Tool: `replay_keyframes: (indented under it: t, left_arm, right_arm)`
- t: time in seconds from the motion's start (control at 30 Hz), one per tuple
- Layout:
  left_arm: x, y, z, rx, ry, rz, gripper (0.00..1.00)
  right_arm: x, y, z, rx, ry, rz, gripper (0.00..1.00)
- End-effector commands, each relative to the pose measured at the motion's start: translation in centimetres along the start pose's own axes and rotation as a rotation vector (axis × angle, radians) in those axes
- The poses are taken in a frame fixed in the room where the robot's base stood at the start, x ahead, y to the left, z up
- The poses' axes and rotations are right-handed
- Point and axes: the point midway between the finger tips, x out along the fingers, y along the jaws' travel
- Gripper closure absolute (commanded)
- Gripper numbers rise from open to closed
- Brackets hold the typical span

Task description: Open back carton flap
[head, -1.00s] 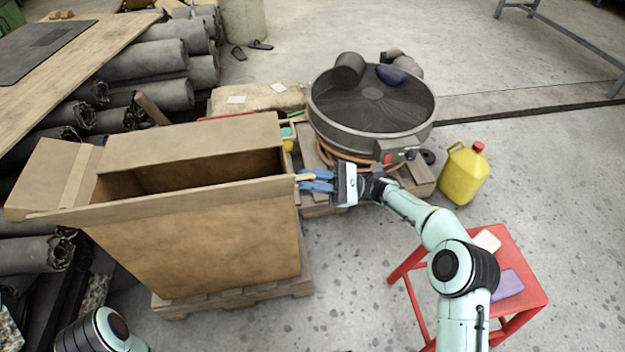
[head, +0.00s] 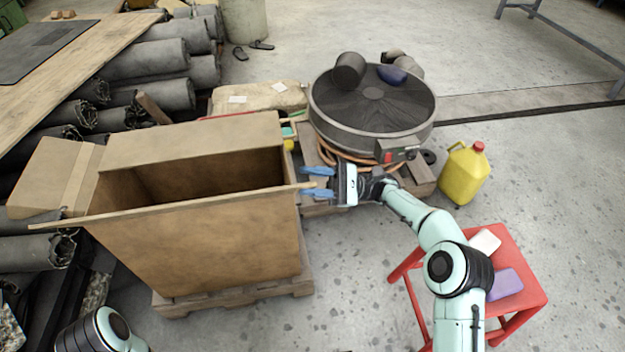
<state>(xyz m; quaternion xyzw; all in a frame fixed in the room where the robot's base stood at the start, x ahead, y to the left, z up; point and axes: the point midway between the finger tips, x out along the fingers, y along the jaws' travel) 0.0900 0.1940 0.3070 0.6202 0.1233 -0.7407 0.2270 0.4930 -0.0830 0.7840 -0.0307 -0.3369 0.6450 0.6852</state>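A tall open brown carton (head: 200,245) stands on a wooden pallet (head: 235,294) at the left. Its far flap (head: 190,143) stands up and leans outward, and its left flap (head: 54,178) is folded out. The near flap (head: 190,203) shows almost edge-on as a thin strip along the front rim. My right gripper (head: 318,183) is at the carton's right side, its blue fingers spread apart. The near flap's right end reaches between or just beside the fingers; contact cannot be told. My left gripper is out of view; only part of my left arm shows at lower left.
A large round sieve machine (head: 372,105) stands behind my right gripper, with a yellow jug (head: 464,173) right of it. A red stool (head: 530,290) is beneath my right arm. Dark rolls (head: 150,60) are stacked at left. Floor at right is clear.

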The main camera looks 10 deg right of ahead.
Motion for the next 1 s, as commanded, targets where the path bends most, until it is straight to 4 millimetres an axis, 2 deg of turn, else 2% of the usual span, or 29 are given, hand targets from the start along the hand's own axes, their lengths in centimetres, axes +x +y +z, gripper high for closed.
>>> replay_keyframes:
  t: [0.17, 0.27, 0.53, 0.7, 1.0]
  left_arm:
    - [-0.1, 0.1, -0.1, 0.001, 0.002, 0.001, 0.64]
    - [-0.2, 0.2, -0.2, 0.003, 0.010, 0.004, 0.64]
    - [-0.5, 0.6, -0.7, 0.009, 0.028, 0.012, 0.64]
    - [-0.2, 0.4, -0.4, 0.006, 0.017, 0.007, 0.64]
    - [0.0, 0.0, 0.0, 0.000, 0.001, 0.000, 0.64]
  right_arm:
    - [-0.6, 0.0, 0.0, 0.000, 0.001, -0.001, 0.62]
    - [-1.9, -0.1, 0.0, 0.000, 0.003, -0.002, 0.62]
    - [-8.2, 0.0, -0.1, -0.002, 0.004, -0.003, 0.62]
    - [-11.2, 0.1, -0.1, -0.002, 0.002, -0.001, 0.62]
    - [-13.2, 0.0, 0.0, -0.001, 0.000, 0.000, 0.62]
